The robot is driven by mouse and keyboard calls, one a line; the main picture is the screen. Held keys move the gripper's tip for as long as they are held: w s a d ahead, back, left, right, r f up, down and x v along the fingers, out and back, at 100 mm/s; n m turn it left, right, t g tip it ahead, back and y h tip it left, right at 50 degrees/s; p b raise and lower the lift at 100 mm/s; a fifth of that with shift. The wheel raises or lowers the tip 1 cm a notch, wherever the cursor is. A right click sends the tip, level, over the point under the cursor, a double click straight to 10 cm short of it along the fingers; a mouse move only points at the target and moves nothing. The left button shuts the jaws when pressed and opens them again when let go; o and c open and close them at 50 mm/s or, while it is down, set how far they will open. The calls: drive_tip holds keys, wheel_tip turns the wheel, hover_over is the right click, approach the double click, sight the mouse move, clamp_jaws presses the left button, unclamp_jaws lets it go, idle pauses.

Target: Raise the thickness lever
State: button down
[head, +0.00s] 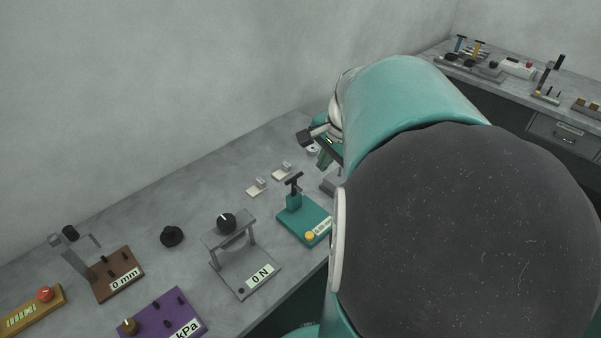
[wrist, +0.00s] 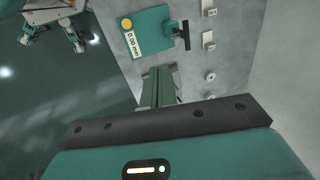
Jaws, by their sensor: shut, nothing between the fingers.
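The thickness gauge (head: 298,222) is a teal block with a yellow button and a label that seems to read 0.00 mm. Its black T-shaped lever (head: 294,181) stands up from a teal post at the back of the base. In the wrist view the gauge (wrist: 152,27) lies beyond my fingertips, with the lever (wrist: 186,35) at its right side. My gripper (wrist: 159,72) is shut and empty, apart from the lever. In the head view my arm hides much of the gripper, which is beyond and to the right of the gauge.
A grey stand with a knob (head: 227,222) and a 0 N label is left of the gauge. Small white switches (head: 257,187) lie behind it. A brown 0 mm device (head: 117,275) and a purple kPa panel (head: 165,315) are farther left. The wall bounds the bench behind.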

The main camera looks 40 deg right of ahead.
sight(295, 178)
drive_tip(key=w+x, duration=0.1)
drive_tip(key=x, duration=0.6)
drive_tip(key=w+r+x, duration=0.1)
drive_tip(key=x, duration=0.3)
drive_tip(key=shift+w+f, duration=0.25)
drive_tip(key=shift+w, duration=0.15)
drive_tip(key=shift+w+a, duration=0.1)
drive_tip(key=shift+w, duration=0.55)
drive_tip(key=shift+w, duration=0.15)
drive_tip(key=shift+w, duration=0.65)
